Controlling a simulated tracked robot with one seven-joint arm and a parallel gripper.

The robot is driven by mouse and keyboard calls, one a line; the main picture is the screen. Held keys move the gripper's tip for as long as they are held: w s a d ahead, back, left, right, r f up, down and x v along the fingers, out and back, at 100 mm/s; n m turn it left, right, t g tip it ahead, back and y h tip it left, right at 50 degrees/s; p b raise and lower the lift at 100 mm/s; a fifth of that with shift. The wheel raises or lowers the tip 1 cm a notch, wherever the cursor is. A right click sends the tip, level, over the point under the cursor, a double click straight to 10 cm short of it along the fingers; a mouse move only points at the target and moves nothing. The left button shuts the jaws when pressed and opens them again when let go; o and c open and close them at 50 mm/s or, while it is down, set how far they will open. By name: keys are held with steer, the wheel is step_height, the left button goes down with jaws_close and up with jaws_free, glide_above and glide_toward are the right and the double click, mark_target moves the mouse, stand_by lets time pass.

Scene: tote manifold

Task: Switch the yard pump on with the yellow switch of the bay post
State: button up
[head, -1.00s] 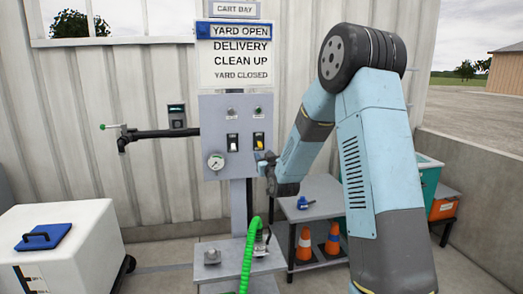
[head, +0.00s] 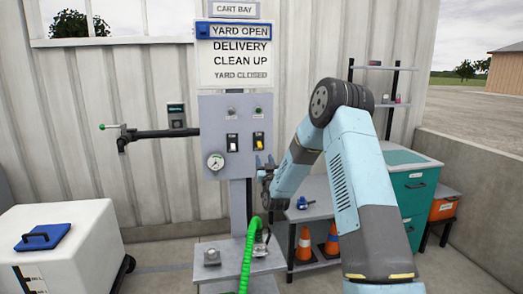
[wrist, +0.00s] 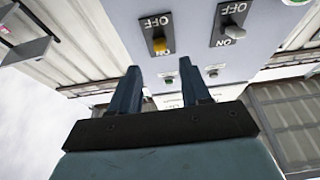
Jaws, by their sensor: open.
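The bay post (head: 238,205) carries a grey panel (head: 208,125). The yellow switch (head: 258,142) is at the panel's right, and it shows upside down in the wrist view (wrist: 159,45), between OFF and ON labels. I cannot tell for sure which way its lever is set. A second switch (head: 232,143) with a pale lever is beside it. A green lamp (head: 258,110) is above the yellow switch.
A pressure gauge (head: 215,161) is low on the panel. A green hose (head: 248,255) rises below my gripper. A grey bench (head: 318,188) with cones under it and a teal cabinet (head: 415,190) stand right. A white cart (head: 70,255) is left.

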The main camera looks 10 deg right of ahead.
mark_target(260, 145)
steer(key=x, duration=0.8)
steer(key=shift+w, duration=0.1)
